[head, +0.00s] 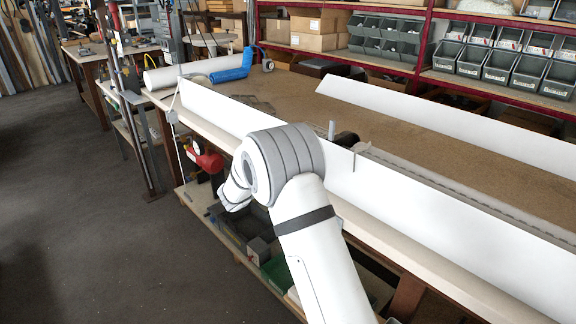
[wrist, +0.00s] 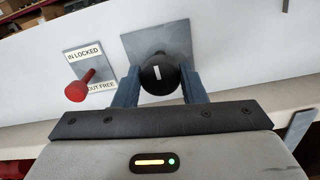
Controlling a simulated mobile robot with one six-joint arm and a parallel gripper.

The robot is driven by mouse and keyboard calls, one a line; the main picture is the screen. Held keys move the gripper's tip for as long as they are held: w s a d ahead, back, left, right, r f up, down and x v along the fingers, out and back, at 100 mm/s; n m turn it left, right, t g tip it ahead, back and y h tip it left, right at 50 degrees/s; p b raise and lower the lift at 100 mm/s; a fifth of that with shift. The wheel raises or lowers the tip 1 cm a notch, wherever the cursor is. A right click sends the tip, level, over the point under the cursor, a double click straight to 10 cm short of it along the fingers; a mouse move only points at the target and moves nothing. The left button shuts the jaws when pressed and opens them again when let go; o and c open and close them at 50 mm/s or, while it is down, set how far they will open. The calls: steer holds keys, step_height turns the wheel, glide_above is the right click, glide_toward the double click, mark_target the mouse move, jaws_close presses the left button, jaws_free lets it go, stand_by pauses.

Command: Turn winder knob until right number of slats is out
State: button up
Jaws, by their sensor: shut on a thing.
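The black round winder knob (wrist: 160,75), with a short white mark on its face, sits in front of a grey square plate (wrist: 142,42) on a white panel (wrist: 225,50). The mark stands roughly upright in the wrist view. My gripper (wrist: 158,82) has one finger on each side of the knob and is shut on it. Left of it, a red-knobbed lever (wrist: 76,92) sticks out of a plate labelled "IN LOCKED" and "OUT FREE" (wrist: 84,54). In the head view my arm hides the knob and gripper. A ribbed pale strip (head: 450,190), possibly the slats, lies behind the white panel (head: 410,208).
The panel runs along the front of a brown-topped bench (head: 270,92). A second long white piece (head: 450,120) lies farther back. Shelves with grey bins (head: 485,60) stand behind. The floor (head: 80,210) at left is clear.

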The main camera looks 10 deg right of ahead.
steer(key=shift+d, duration=0.2)
steer(key=o, duration=0.8)
steer(key=shift+d, duration=0.1)
steer(key=shift+o, duration=0.8)
steer(key=shift+a, duration=0.2)
steer(key=v, duration=0.7)
steer(key=shift+s+a, duration=0.2)
steer(key=shift+a, duration=0.05)
